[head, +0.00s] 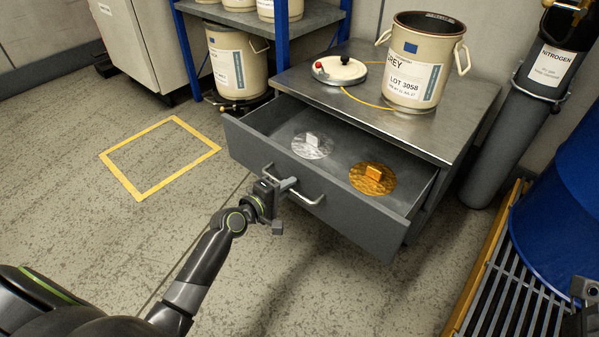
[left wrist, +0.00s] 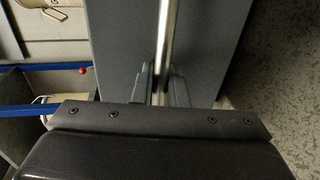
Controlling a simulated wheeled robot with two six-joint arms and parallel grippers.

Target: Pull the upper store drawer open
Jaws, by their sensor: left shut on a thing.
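The upper store drawer (head: 345,219) of the grey cabinet stands pulled out in the head view, with its inside showing. In it lie a silver disc (head: 312,146) and an orange-gold disc (head: 372,179), each with a small block on top. My left gripper (head: 287,186) is at the drawer front, shut on the bar handle (head: 308,198) near the handle's left part. In the left wrist view the metal handle bar (left wrist: 165,45) runs between the fingers in front of the grey drawer front (left wrist: 120,50). My right gripper (head: 584,292) shows only partly at the right edge.
A cream pail (head: 414,75) and a round lid (head: 339,70) stand on the cabinet top (head: 460,100). A blue drum (head: 565,215) on a grated pallet (head: 500,290) is at the right, beside a grey nitrogen cylinder (head: 510,130). The floor left of the drawer, with a yellow-taped square (head: 145,190), is clear.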

